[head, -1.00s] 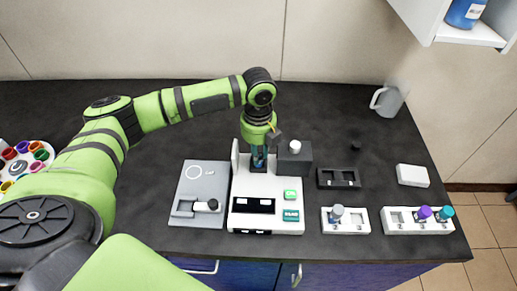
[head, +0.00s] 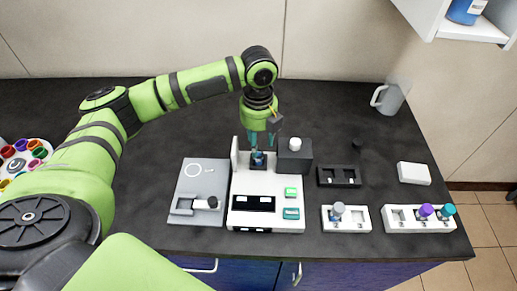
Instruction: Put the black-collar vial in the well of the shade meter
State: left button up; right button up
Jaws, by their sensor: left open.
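The shade meter (head: 240,190) is the white instrument with dark displays and green buttons at the middle of the bench. A small dark top, which looks like the black-collar vial (head: 258,159), shows at the well at its back; how deep it sits cannot be told. My left gripper (head: 262,143) points down just above it, fingers apart, with nothing seen between them. My right gripper is not in view.
A dark block with a white knob (head: 295,146) stands close right of the gripper. A grey plate (head: 190,178) lies left. A black rack (head: 350,177), white racks with vials (head: 345,227) (head: 398,222), a white box (head: 413,173) and a mug (head: 390,97) are right. The back bench is clear.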

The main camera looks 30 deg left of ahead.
aim_at(259, 151)
pick_arm(q)
notch_tip(259, 151, up, 8)
jog(key=b, duration=0.1)
jog(key=shift+r, duration=0.2)
dwell(1.1)
